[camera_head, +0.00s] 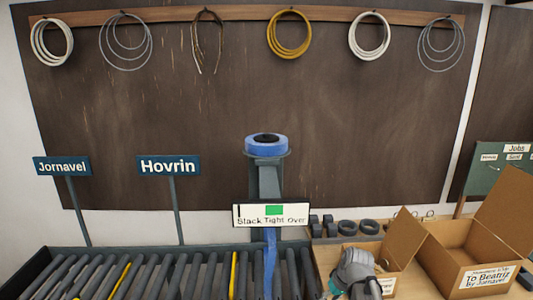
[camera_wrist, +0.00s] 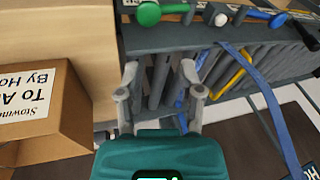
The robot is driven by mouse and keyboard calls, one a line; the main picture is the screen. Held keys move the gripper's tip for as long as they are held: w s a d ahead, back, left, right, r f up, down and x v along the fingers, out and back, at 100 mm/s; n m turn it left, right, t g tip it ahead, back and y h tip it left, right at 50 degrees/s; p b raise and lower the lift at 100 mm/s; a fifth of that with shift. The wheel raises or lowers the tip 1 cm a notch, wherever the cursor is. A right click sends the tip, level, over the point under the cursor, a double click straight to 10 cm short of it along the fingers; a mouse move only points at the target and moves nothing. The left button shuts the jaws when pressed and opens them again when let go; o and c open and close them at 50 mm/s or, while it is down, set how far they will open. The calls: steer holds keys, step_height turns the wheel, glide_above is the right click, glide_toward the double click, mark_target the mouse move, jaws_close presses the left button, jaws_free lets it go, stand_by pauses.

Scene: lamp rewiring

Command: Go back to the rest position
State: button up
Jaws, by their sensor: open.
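My gripper (camera_wrist: 160,82) shows in the wrist view with its two grey fingers spread apart. Nothing is held between them. Behind the fingers are the dark rods of the long grey rack. In the head view, a grey and teal part of my arm (camera_head: 355,272) shows at the bottom, in front of the small open box; I cannot make out the fingertips there.
The rod rack (camera_head: 130,282) fills the lower left. A blue tape roll (camera_head: 266,145) sits on a post above a "Stack Tight Over" gauge (camera_head: 272,214). Cardboard boxes (camera_head: 456,262) stand at the right. Signs (camera_head: 168,166) rise behind the rack. Wire coils (camera_head: 289,35) hang high on the wall.

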steer(key=s+a+f+m+g+h, duration=0.1)
steer(key=s+a+m+h, duration=0.1)
steer(key=s, duration=0.5)
steer(key=shift+s+a+g+h, duration=0.2)
steer(key=shift+s+g+h, duration=0.1)
steer(key=shift+h, duration=0.3)
steer(key=shift+d, duration=0.15)
stand_by(0.6)
